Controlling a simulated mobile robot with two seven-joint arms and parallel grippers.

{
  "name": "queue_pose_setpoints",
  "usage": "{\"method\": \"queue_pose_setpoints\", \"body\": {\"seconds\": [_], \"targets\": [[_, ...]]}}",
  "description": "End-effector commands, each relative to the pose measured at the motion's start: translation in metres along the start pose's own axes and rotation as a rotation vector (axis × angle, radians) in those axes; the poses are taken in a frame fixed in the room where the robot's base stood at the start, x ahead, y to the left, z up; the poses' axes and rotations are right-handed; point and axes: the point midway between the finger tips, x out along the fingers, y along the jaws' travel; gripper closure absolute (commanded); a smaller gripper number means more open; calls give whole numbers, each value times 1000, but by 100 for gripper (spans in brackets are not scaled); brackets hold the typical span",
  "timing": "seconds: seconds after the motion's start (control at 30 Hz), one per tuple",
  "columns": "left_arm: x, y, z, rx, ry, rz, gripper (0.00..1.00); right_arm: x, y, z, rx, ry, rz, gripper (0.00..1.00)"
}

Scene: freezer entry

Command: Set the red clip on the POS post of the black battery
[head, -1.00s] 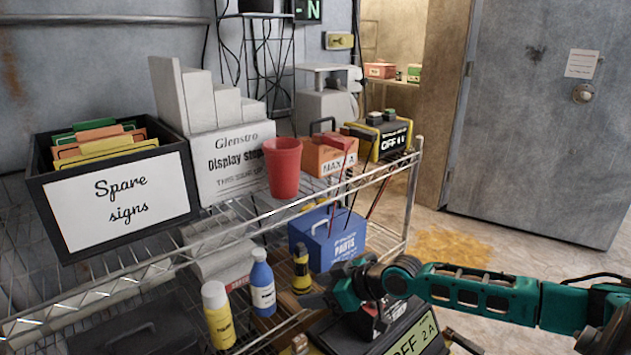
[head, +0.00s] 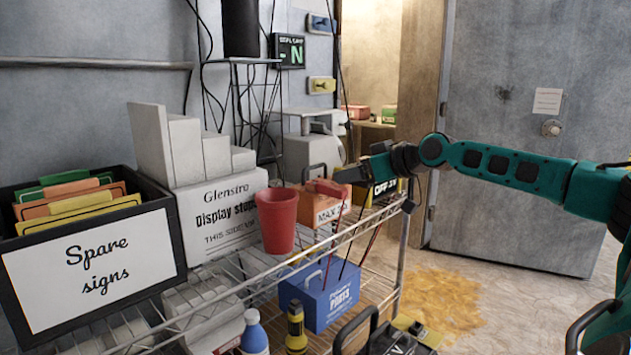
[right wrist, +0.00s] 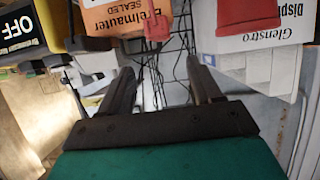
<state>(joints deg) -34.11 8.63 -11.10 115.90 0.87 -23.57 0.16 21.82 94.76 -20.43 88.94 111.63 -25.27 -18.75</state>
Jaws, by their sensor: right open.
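I cannot tell which unit is the black battery, nor make out a POS post.
A red cup (head: 277,220) stands left of the orange box. The spare signs bin (head: 95,255) and a display-step box (head: 225,215) fill the shelf's left. Below are a blue parts box (head: 322,295), bottles and a black unit. Thin red and black leads hang at the shelf front.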

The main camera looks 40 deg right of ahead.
Motion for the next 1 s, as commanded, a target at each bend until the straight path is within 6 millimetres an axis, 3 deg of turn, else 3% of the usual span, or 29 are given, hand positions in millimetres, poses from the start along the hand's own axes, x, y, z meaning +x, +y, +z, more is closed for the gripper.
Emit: {"method": "queue_pose_setpoints", "body": {"seconds": [0.3, 0.83, 1.0], "targets": [[-19, -9, 4, 2, -32, -29, 100, 20, 0, -2, 11, 0, 2, 36], [-23, -14, 0, 2, -31, -40, 100, 53, 0, 1, 6, 2, 3, 36], [-26, -13, -4, 3, -34, -38, 100, 76, -4, 4, 7, 3, 2, 36]]}}
